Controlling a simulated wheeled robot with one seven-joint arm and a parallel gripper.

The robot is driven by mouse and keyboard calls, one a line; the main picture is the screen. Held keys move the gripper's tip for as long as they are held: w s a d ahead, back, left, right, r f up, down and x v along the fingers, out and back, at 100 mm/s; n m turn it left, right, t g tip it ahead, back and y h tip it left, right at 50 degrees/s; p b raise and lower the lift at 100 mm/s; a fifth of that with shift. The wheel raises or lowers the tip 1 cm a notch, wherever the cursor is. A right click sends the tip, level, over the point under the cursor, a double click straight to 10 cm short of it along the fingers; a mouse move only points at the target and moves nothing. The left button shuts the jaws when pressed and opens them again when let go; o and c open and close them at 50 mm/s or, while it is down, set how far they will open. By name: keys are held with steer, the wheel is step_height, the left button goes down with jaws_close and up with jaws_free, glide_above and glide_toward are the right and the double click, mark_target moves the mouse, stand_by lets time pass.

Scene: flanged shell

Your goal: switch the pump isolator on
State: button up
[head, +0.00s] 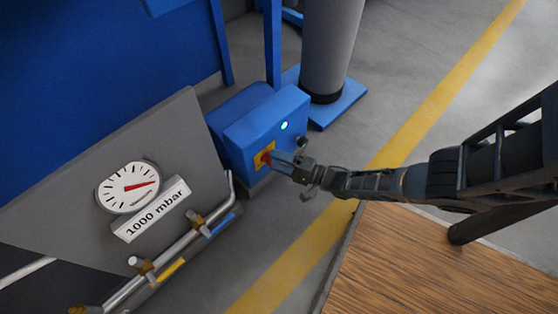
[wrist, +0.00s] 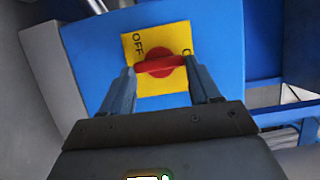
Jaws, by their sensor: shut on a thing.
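The pump isolator is a red rotary handle (wrist: 160,66) on a yellow plate (wrist: 150,88), fixed to the face of a blue box (head: 262,125). In the wrist view the handle bar lies nearly level across the picture. "OFF" reads at the plate's upper left; a partly covered label starting with "O" is at its right. My gripper (wrist: 163,72) is shut on the handle, one finger at each end of the bar. In the head view my gripper (head: 272,159) reaches the box from the right and hides part of the handle.
A gauge (head: 128,187) with a "1000 mbar" label (head: 152,208) is on a grey panel at the left. Pipes with valves (head: 170,250) run below it. A wooden top (head: 430,265) is at lower right.

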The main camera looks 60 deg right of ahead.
steer(key=o, duration=1.1)
steer(key=shift+c, duration=0.2)
steer(key=shift+s, duration=0.1)
steer(key=s+p, duration=0.1)
steer(key=s, duration=0.6)
steer(key=shift+s+d, duration=0.3)
steer(key=shift+d, duration=0.15)
